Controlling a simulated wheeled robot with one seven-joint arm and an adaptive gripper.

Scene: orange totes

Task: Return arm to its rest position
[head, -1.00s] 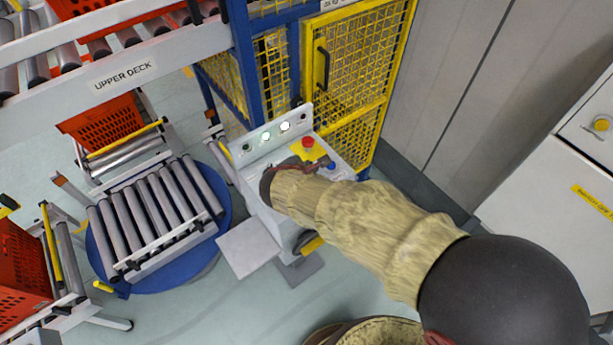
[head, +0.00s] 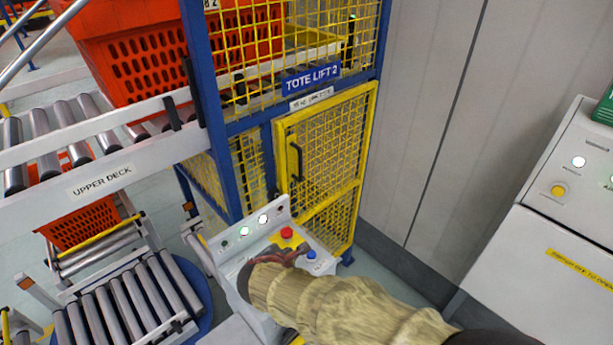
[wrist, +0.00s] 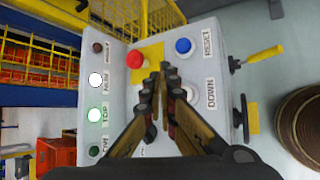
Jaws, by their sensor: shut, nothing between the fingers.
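My arm in its tan sleeve reaches from the lower right of the head view. My gripper (wrist: 158,82) is shut and empty in the wrist view, its fingertips together in front of the control box (wrist: 205,75). In the head view my gripper (head: 285,256) is small and partly hidden by the sleeve, over the box top. The box carries a red button (head: 287,232) on a yellow plate and a blue button (head: 311,254). The wrist view also shows the red button (wrist: 135,60), left of the fingertips, and the blue button (wrist: 183,46), right of them. Whether the fingers touch the box is unclear.
The yellow mesh cage of the tote lift (head: 330,165) stands behind the box. The upper deck conveyor (head: 90,165) with an orange tote (head: 150,70) is at left, above a roller turntable (head: 125,305). A white cabinet (head: 540,240) stands at right. A brown drum (wrist: 298,125) shows in the wrist view.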

